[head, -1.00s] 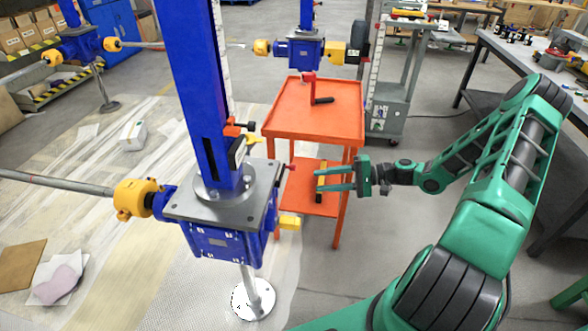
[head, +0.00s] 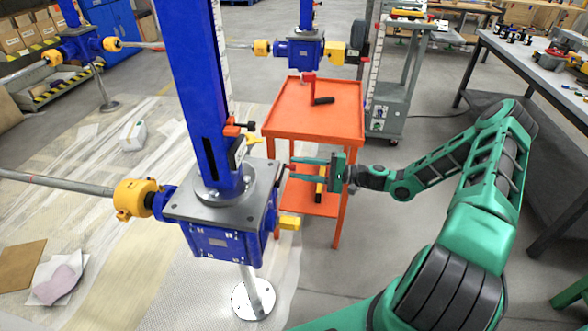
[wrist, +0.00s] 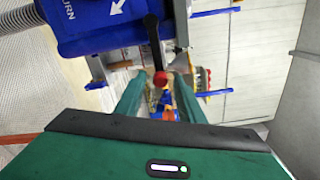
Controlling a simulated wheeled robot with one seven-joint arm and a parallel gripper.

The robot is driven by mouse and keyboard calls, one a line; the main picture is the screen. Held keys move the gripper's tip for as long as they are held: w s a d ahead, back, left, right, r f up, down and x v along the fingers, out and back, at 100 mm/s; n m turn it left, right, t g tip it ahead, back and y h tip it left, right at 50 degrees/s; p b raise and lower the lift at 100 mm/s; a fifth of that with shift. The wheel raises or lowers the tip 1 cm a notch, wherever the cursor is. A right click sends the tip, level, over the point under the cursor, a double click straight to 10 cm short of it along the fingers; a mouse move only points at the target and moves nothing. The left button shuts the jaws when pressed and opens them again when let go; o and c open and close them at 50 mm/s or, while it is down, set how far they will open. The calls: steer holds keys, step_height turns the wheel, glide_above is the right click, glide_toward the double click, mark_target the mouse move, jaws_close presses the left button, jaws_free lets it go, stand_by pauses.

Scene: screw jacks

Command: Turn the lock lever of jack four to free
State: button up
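The nearest blue screw jack (head: 222,235) stands at the left centre, with a grey top plate and a tall blue column. In the wrist view, a black lever (wrist: 154,42) with a red ball knob (wrist: 160,78) sticks out from its blue housing (wrist: 100,30). My gripper (head: 293,168) is beside the jack's right side, fingers pointing left at it. In the wrist view, my gripper (wrist: 160,80) is open, with the red knob between its fingertips. I cannot tell whether a finger touches it. No number on the jack is readable.
An orange cart (head: 315,115) with a red crank on top stands just behind my gripper. A second blue jack (head: 300,50) is at the back, and another (head: 80,45) at the far left. A grey workbench (head: 540,70) is at the right.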

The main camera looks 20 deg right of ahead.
steer(key=shift+x, duration=0.85)
jaws_close()
